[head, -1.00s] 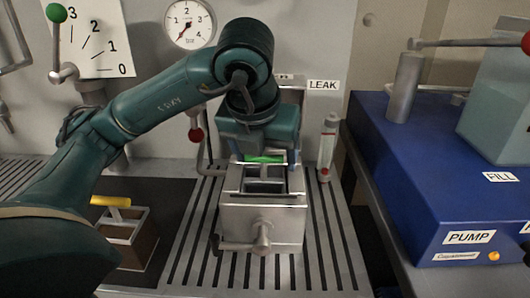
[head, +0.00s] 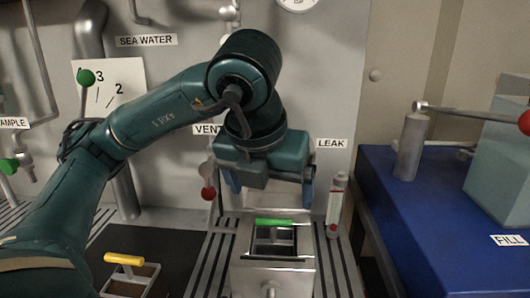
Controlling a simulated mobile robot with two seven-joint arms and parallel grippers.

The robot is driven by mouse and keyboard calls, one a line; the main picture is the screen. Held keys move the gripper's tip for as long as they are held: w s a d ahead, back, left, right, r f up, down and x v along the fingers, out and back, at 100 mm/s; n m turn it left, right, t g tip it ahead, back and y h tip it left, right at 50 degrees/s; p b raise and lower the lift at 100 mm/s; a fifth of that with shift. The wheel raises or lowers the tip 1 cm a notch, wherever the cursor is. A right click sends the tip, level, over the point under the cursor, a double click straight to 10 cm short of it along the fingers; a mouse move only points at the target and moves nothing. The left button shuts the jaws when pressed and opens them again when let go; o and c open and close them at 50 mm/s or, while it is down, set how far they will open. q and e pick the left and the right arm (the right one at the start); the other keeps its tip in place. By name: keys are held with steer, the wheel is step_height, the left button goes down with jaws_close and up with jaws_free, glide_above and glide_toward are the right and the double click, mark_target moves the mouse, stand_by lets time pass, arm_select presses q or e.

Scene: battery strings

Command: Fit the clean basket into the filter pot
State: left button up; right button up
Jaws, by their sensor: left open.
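The filter pot (head: 272,278) is a grey metal box on the slatted drain surface at the lower middle. A basket with a green handle (head: 273,222) sits inside the pot's opening, its handle and top frame showing near rim height. How deep it sits is hard to tell. My left gripper (head: 270,192) is above and behind the green handle, with its blue fingers wide apart and nothing between them. A second basket with a yellow handle (head: 124,259) stands on the dark mat to the left, cut off by the lower edge. My right gripper is out of view.
A clear tube with a red-marked base (head: 336,205) stands close to the right of the pot. A red-knobbed vent lever (head: 208,193) hangs at its back left. The blue pump unit (head: 430,225) fills the right side. The dark mat (head: 165,250) has bare room.

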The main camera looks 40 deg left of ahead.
arm_select(q)
steer(key=shift+p+v, duration=0.6)
steer(key=shift+v, duration=1.9)
